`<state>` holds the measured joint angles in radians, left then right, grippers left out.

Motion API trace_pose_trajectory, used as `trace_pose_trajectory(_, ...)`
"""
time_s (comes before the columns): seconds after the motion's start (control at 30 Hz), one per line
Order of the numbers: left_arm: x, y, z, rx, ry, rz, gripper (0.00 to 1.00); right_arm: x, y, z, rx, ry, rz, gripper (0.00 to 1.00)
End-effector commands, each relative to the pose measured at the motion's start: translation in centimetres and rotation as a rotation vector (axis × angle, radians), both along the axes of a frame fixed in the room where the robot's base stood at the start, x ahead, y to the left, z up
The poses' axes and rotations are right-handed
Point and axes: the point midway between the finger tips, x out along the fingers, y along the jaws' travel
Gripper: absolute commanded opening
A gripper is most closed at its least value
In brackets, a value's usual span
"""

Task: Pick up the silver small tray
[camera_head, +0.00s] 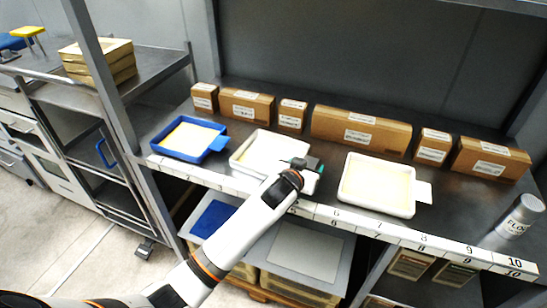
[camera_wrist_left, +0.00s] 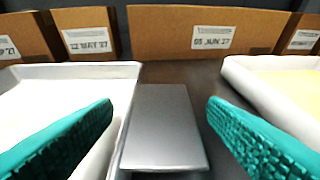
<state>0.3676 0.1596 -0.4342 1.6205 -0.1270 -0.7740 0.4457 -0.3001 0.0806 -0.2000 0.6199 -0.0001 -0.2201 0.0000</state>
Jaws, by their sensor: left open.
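A flat silver piece (camera_wrist_left: 165,128), which fits the silver small tray, lies on the dark shelf in the left wrist view. It is right beside the rim of a white tray (camera_wrist_left: 122,105); I cannot tell whether they touch. My left gripper (camera_head: 303,165) is open over the shelf, at the right end of the middle white tray (camera_head: 236,165) in the head view. Its teal fingers stand on either side of the silver piece with nothing gripped. In the head view the gripper hides the silver piece. My right gripper is not in view.
A blue tray (camera_head: 161,147) stands to the left and another white tray (camera_head: 346,196) to the right. Several cardboard boxes (camera_head: 360,132) line the back of the shelf. A cylindrical container (camera_head: 520,216) stands at the right end. A numbered strip (camera_head: 385,232) runs along the front edge.

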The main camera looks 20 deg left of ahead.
Motion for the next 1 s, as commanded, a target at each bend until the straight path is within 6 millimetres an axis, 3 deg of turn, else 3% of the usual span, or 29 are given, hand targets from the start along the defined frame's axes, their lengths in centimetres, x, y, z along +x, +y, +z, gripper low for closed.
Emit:
trace_pose_trajectory(0.07, 0.0, 0.0, 0.0, 0.000, 0.000, 0.000, 0.67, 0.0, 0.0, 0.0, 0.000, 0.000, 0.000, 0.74)
trace_pose_trajectory(0.43, 0.0, 0.0, 0.0, 0.000, 0.000, 0.000, 0.10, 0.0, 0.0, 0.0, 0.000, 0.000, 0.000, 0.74)
trace_pose_trajectory(0.73, 0.0, 0.0, 0.8, 0.000, -0.004, 0.000, 0.10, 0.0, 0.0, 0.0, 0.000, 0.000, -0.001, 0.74)
trace_pose_trajectory(1.0, 0.1, 0.0, 6.0, -0.003, -0.009, -0.001, 0.10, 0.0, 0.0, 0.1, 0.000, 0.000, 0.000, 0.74)
